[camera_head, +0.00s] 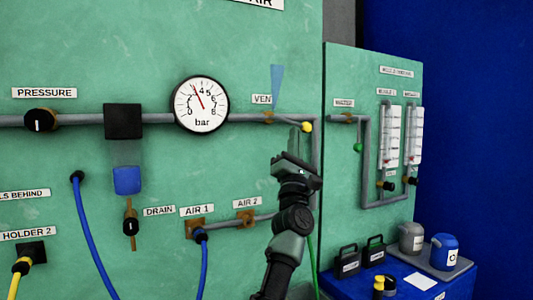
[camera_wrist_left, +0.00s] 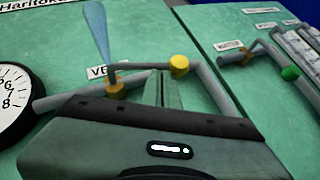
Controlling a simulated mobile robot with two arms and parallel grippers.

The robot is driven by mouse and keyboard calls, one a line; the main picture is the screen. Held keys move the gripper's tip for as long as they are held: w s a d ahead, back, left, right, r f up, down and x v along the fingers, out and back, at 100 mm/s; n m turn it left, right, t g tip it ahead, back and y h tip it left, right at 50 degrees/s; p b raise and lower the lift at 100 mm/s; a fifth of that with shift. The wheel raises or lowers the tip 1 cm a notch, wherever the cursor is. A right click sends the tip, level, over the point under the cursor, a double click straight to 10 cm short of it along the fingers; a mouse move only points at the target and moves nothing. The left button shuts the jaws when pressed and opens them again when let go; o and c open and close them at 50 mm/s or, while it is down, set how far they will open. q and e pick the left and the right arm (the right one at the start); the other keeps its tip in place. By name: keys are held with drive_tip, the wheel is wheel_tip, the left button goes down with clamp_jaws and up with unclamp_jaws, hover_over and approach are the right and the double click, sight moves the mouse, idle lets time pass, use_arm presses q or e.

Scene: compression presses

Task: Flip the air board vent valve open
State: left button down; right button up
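The vent valve has a brass body (camera_head: 269,117) on the grey pipe under the partly hidden vent label (camera_head: 262,99). Its lever runs sideways to the right along the pipe and ends in a yellow knob (camera_head: 306,127). The wrist view shows the brass body (camera_wrist_left: 115,88) and the yellow knob (camera_wrist_left: 180,66) clearly. My left gripper (camera_head: 299,130) is just below the lever, near the knob. Its fingers (camera_wrist_left: 162,74) look closed together and empty, left of the knob in the wrist view. Contact with the lever cannot be told. My right gripper is not in view.
A translucent blue cone (camera_head: 276,85) stands above the valve. A pressure gauge (camera_head: 201,104) is to the left, and the AIR 2 fitting (camera_head: 248,221) is below. A second green board (camera_head: 345,75) with flow tubes stands to the right, above a blue bench (camera_head: 450,288).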

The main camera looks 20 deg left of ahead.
use_arm(q)
drive_tip(key=shift+w+d+r, duration=0.45)
drive_tip(key=shift+w+r, duration=0.1)
drive_tip(key=shift+r, duration=0.25)
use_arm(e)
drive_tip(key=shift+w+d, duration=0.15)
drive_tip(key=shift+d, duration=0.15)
use_arm(q)
drive_tip(key=shift+s+r, duration=0.1)
drive_tip(key=shift+r, duration=0.25)
